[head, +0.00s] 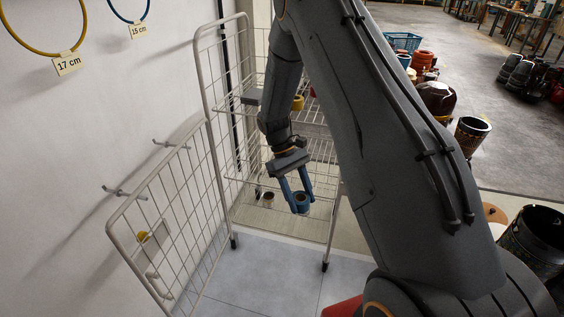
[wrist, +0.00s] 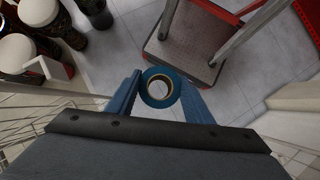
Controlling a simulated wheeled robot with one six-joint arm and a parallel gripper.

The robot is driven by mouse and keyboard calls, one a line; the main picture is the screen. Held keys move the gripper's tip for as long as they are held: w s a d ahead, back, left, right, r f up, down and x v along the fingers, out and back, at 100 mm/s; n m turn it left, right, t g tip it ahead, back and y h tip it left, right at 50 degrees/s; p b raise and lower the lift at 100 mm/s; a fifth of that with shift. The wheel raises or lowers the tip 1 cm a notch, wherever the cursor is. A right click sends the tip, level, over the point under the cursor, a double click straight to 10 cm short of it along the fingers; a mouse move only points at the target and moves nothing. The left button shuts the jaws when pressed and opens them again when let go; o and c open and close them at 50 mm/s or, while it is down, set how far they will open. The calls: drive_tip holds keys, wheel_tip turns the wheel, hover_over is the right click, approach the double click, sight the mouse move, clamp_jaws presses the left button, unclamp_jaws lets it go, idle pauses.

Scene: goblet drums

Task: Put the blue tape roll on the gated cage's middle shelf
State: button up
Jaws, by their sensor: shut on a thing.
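The blue tape roll (head: 302,206) hangs between the fingers of my gripper (head: 301,201) in the head view, in front of the cage. In the wrist view my gripper (wrist: 161,85) is shut on the blue tape roll (wrist: 160,71), one finger on each side, with its open hole facing the camera. The gated cage (head: 204,85) is a pale wire frame with wire shelves (head: 318,151). Its gate (head: 135,222) stands swung open to the left. My arm hides the right part of the cage, and I cannot clearly tell the shelf levels apart.
A yellow item (head: 298,103) sits on an upper shelf. A small brown-rimmed roll (head: 268,199) is low in the cage. The wall with hooks (head: 122,192) is close on the left. Drums (head: 471,134) stand on the right. Grey floor tiles in front are clear.

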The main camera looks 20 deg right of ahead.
drive_tip(key=w+d+f+n+t+h+b, duration=0.1)
drive_tip(key=w+d+f+n+t+b, duration=0.3)
drive_tip(key=n+b, duration=0.65)
drive_tip(key=w+d+f+n+t+h+b, duration=0.15)
drive_tip(key=w+f+n+t+b, duration=0.35)
drive_tip(key=w+n+t+b, duration=0.5)
drive_tip(key=w+d+g+p, duration=0.1)
drive_tip(key=w+d, duration=0.2)
drive_tip(key=w, duration=0.1)
drive_tip(key=w+d+f+n+g+p, duration=0.1)
drive_tip(key=w+d+p, duration=0.1)
drive_tip(key=w+d, duration=0.2)
drive_tip(key=w+d+f+n+g+p, duration=0.1)
drive_tip(key=w+d+p, duration=0.1)
drive_tip(key=w, duration=0.3)
drive_tip(key=shift+d+f+n, duration=0.1)
drive_tip(key=shift+d+n, duration=0.15)
drive_tip(key=shift+d, duration=0.4)
wheel_tip(320, 180, down, 4)
drive_tip(key=shift+f+b, duration=0.1)
drive_tip(key=shift+b, duration=0.2)
drive_tip(key=shift+w+d+f, duration=0.1)
drive_tip(key=shift+w+f, duration=0.05)
drive_tip(key=shift+f, duration=0.2)
